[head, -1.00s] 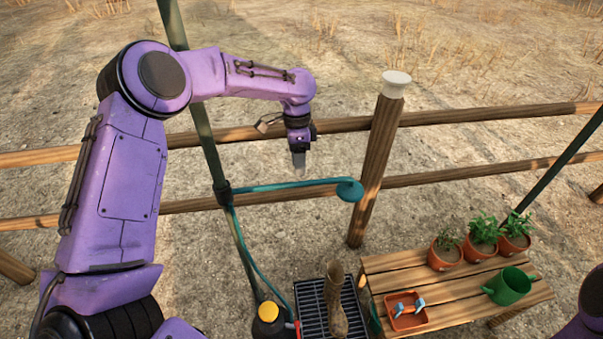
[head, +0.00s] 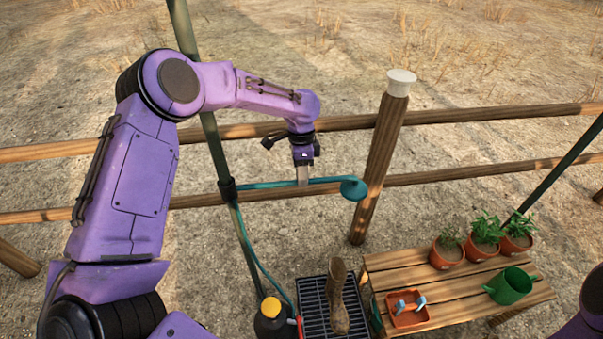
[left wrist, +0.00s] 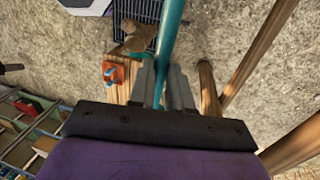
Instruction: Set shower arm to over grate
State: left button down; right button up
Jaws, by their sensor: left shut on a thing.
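The teal shower arm (head: 262,185) reaches right from a dark green pole (head: 216,150) and ends in a round shower head (head: 354,188). My left gripper (head: 303,181) points down and is shut on the shower arm, left of its head. In the left wrist view the teal tube (left wrist: 170,45) passes between the two grey fingers (left wrist: 167,88). The black grate (head: 313,305) lies on the ground below, with a brown boot (head: 338,295) upright on it. My right gripper is out of the head view; only a purple piece of that arm shows at the lower right edge.
A wooden bench (head: 450,295) stands right of the grate with potted plants (head: 486,232), a green watering can (head: 509,286) and an orange tray (head: 407,309). A fence post (head: 379,165) rises close behind the shower head. A yellow-capped dark container (head: 271,317) stands left of the grate.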

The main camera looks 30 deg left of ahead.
pick_arm(q)
jog(key=shift+s+d+r+m+p, duration=0.15)
jog(key=shift+s+d+m+p, duration=0.15)
jog(key=shift+s+d+p, duration=0.2)
jog(key=s+d+m+p, duration=0.1)
jog(key=s+m+p, duration=0.2)
jog(key=s, duration=0.2)
jog(key=s+d+m+y+p, duration=0.1)
jog(key=s+d+m+p, duration=0.1)
jog(key=s, duration=0.3)
jog(key=shift+s+d+f+m+p, duration=0.25)
jog(key=shift+m+p, duration=0.35)
jog(key=shift+p, duration=0.05)
jog(key=c, duration=1.1)
grip_release()
jog(key=shift+o, duration=0.2)
jog(key=shift+w, duration=0.1)
notch_tip(320, 180, up, 10)
jog(key=w+b, duration=0.1)
jog(key=w, duration=0.1)
jog(key=shift+r, duration=0.15)
